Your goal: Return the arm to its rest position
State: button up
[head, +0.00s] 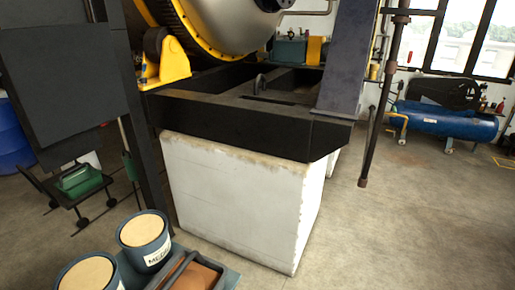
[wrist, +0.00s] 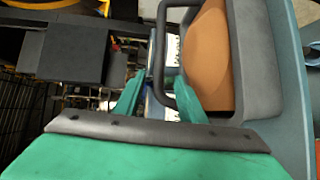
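My gripper (wrist: 160,86) shows in the wrist view, with two green fingers standing apart and nothing clearly held between them. A dark curved handle (wrist: 160,45) lies just beyond the fingertips, and its lower end passes close to the right finger. I cannot tell whether they touch. The handle belongs to a blue-grey tray (wrist: 292,70) with a brown-orange pad (wrist: 208,60) in it. In the head view, the tray (head: 228,279) and the brown-orange pad (head: 197,276) are at the bottom edge. My gripper is not visible in the head view.
Two lidded tins (head: 144,240) stand beside the pad. A white block (head: 240,205) under a black frame (head: 240,122) stands just beyond. A cart with a green box (head: 80,181) is at left, and a blue tank (head: 445,120) at far right. The floor at right is clear.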

jog(key=s+d+f+m+t+h, duration=0.1)
jog(key=s+d+m+h, duration=0.1)
jog(key=s+d+m, duration=0.5)
jog(key=s+d+f+m+h, duration=0.2)
jog(key=s+d+m, duration=0.25)
jog(key=d, duration=0.55)
jog(key=s+d+r+m+h, duration=0.2)
jog(key=s+d+r+m, duration=0.1)
jog(key=s+d+m, duration=0.2)
jog(key=s+d+r+m+h, duration=0.2)
jog(key=s+d+m, duration=0.4)
jog(key=s, duration=0.4)
jog(key=shift+s+d+r+m, duration=0.2)
jog(key=shift+s+r+m, duration=0.1)
jog(key=shift+r+m, duration=0.55)
jog(key=shift+c, duration=0.7)
jog(key=shift+w, duration=0.1)
